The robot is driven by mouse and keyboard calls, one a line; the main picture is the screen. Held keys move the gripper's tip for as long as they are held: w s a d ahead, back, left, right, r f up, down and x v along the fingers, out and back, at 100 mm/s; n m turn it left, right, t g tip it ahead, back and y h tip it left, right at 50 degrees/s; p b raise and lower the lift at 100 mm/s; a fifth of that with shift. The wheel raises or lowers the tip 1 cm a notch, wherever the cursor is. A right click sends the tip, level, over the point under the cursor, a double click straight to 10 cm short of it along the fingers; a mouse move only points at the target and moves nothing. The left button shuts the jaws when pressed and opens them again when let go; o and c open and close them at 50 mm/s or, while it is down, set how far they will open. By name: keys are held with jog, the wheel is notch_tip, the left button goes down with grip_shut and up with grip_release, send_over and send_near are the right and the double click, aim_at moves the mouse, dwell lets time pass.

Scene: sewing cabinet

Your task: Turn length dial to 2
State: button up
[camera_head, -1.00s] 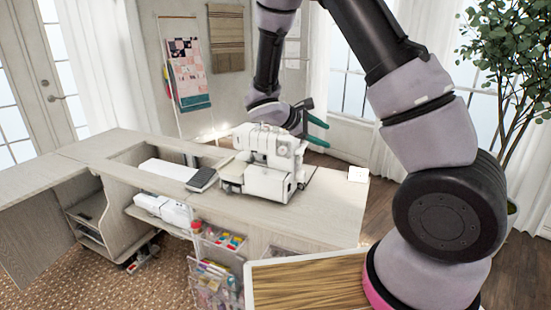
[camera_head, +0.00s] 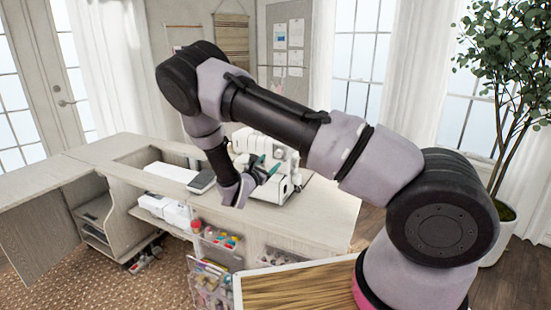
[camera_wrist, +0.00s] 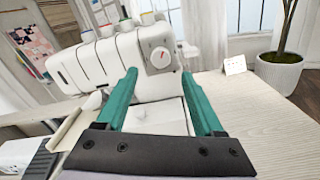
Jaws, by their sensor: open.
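A white sewing machine (camera_head: 253,143) stands on the cabinet top, partly hidden by my arm in the head view. It also fills the upper middle of the wrist view (camera_wrist: 85,65). On its front is a round white dial (camera_wrist: 160,58) with a small red mark; its numbers are too small to read. My gripper (camera_wrist: 159,74) has two green fingers spread apart with nothing between them. In the wrist view the dial appears between and just beyond the fingertips, apart from them. In the head view my gripper (camera_head: 264,168) is in front of the machine, and the dial cannot be made out.
The wooden cabinet top (camera_head: 325,210) is clear to the right of the machine. A dark flat pedal-like object (camera_head: 201,182) lies left of it. A small white card (camera_wrist: 235,65) stands right of the machine. Thread spools (camera_wrist: 148,17) sit on top of it.

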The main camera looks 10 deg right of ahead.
aim_at(278, 155)
jog(key=x, duration=0.6)
grip_shut()
